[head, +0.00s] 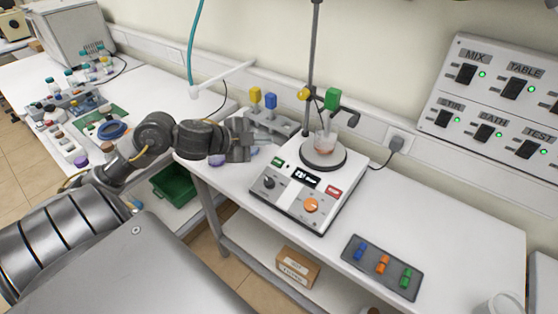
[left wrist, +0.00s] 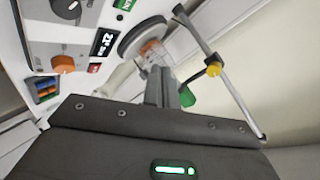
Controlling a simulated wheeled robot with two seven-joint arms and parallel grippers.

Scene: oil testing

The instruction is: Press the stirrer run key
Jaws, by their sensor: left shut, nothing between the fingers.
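The stirrer (head: 305,185) is a white box on the bench with a green key (head: 278,162), a small dark display (head: 306,178), a red key (head: 333,191), a black knob and an orange knob. A small beaker (head: 325,143) stands on its round plate. My left gripper (head: 256,152) is shut and empty, just left of the stirrer's green-key corner and apart from it as far as I can tell. In the left wrist view the shut fingers (left wrist: 168,90) point toward the plate; the green key (left wrist: 124,5) is at the top edge. My right gripper is not seen.
A metal stand with yellow and green clamps (head: 332,98) rises behind the stirrer. A rack with yellow and blue pieces (head: 272,122) stands behind my gripper. A grey tray (head: 382,268) with coloured pieces lies front right. A wall switch panel (head: 492,100) is at right. Bench right of the stirrer is clear.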

